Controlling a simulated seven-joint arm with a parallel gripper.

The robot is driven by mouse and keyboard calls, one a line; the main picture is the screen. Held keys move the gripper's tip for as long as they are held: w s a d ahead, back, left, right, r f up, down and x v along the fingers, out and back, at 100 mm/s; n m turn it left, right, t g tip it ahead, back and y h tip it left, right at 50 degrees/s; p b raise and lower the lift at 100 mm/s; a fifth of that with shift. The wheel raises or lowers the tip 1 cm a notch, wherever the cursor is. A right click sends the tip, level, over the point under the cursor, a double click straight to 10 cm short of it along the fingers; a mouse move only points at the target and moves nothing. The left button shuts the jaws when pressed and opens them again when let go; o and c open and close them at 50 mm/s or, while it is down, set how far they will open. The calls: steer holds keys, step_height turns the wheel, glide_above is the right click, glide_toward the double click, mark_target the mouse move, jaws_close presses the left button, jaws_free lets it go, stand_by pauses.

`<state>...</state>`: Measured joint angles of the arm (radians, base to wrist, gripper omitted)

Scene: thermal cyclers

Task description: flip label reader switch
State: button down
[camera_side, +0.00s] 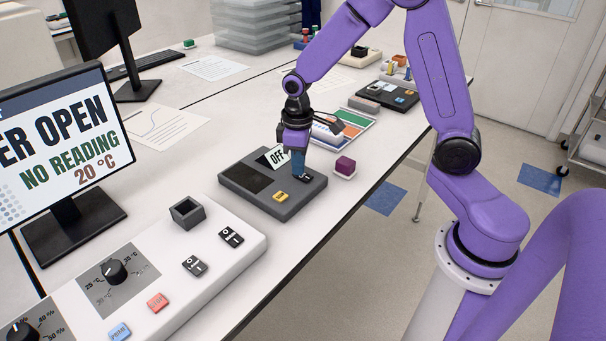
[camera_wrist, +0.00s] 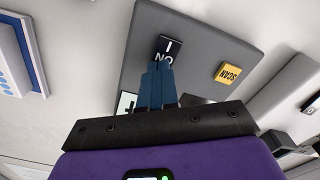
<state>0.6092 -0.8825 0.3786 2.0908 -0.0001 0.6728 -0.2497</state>
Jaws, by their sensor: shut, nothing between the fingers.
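The label reader (camera_side: 300,204) is a dark grey box on the white bench; its body also shows in the wrist view (camera_wrist: 200,30).
A yellow SCAN button (camera_side: 280,197) lies beside the switch. A white control panel (camera_side: 185,265) with knobs, buttons and two black switches is in front. A monitor (camera_side: 55,150) stands left.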

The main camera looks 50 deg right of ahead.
steer(key=shift+r, duration=3.5)
steer(key=s+a+n, duration=0.2)
steer(key=s+n, duration=0.1)
steer(key=s, duration=0.9)
steer(key=s+a+r+n, duration=0.1)
steer(key=s+a+n, duration=0.1)
steer(key=s, duration=1.1)
steer(key=shift+s+a+r+n, duration=0.15)
steer(key=shift+s+n, duration=0.05)
steer(key=shift+n, duration=0.6)
